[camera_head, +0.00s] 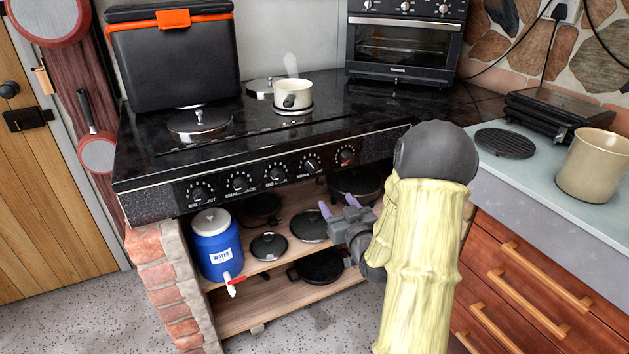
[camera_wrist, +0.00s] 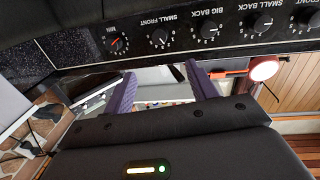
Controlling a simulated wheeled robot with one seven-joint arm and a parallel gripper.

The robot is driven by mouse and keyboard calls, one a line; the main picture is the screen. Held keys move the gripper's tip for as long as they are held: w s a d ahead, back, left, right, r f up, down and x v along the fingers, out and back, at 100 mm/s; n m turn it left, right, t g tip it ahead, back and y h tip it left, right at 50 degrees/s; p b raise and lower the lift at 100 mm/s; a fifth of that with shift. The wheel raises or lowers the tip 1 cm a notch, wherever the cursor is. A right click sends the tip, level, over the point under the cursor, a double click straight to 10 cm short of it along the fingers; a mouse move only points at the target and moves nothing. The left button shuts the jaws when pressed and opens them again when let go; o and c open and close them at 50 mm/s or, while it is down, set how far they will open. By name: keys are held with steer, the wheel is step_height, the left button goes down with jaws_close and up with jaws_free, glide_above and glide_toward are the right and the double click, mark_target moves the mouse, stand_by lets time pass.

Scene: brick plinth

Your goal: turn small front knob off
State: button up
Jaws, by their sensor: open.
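The small front knob (camera_head: 310,163) is a round black knob with a pale mark on the stove's front panel, fourth from the left in the head view. In the wrist view the small front knob (camera_wrist: 160,39) shows near the top, by its label. My gripper (camera_head: 337,204) is open and empty, with purple fingers apart below the panel, in front of the open shelves. In the wrist view my gripper's fingers (camera_wrist: 163,80) point toward the panel and touch no knob. A white pot (camera_head: 293,95) with steam above it stands on a burner of the black cooktop.
A red-marked knob (camera_head: 345,155) sits to the right of the small front knob, and the big back knob (camera_head: 275,172) to its left. The shelves hold pans and a blue water jug (camera_head: 216,248). A counter (camera_head: 500,170) with drawers stands at right.

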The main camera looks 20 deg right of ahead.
mark_target(313, 169)
steer(key=w, duration=0.5)
steer(key=w+d, duration=0.1)
steer(key=w, duration=0.5)
steer(key=w+b, duration=0.1)
steer(key=w, duration=0.5)
steer(key=shift+w+d, duration=0.15)
steer(key=shift+w, duration=0.05)
steer(key=c, duration=1)
